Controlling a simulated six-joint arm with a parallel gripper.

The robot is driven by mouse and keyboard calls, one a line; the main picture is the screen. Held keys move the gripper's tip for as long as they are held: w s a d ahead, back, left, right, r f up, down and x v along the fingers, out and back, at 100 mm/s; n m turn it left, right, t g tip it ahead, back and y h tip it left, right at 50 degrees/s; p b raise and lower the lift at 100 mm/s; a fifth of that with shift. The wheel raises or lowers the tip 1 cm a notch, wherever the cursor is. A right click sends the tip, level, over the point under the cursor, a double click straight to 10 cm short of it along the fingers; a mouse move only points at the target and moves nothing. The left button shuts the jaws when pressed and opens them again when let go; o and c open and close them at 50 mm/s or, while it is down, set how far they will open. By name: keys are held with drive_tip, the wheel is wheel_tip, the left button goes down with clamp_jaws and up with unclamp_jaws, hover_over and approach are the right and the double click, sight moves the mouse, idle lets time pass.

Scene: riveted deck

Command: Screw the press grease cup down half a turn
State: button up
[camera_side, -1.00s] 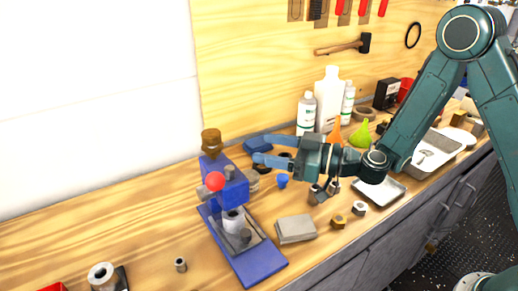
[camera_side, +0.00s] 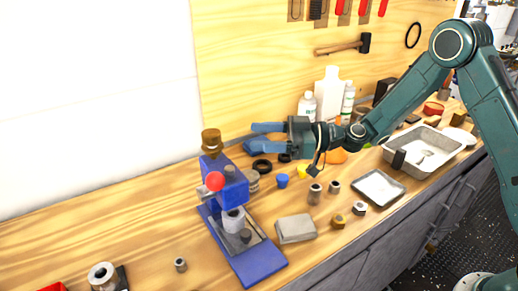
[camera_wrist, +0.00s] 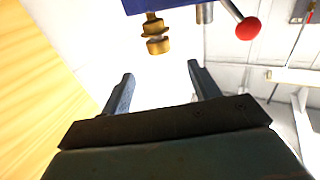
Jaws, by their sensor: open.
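The brass grease cup (camera_side: 211,138) stands on top of the blue press (camera_side: 232,190), at the upper left of its column. In the wrist view the brass grease cup (camera_wrist: 156,36) shows beyond the fingertips, near the top and between the two finger lines. My gripper (camera_side: 250,137) is open and empty, to the right of the cup at about its height, with fingers pointing left toward it. A clear gap separates the fingertips from the cup. In the wrist view my gripper (camera_wrist: 162,76) has both fingers spread with nothing between them.
The press has a red ball knob (camera_side: 215,181), in the wrist view (camera_wrist: 248,28) right of the cup. A blue cap (camera_side: 283,181), a grey block (camera_side: 296,229) and bottles (camera_side: 329,92) stand to the right. The bench left of the press is mostly bare.

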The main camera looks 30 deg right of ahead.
sight(203, 137)
drive_tip(key=shift+w+d+f+n+g, duration=0.1)
drive_tip(key=shift+w+d+n+g, duration=0.3)
drive_tip(key=shift+g, duration=0.2)
drive_tip(key=shift+a, duration=0.15)
drive_tip(key=x, duration=1.3)
drive_tip(key=shift+a+r, duration=0.25)
drive_tip(key=c, duration=1)
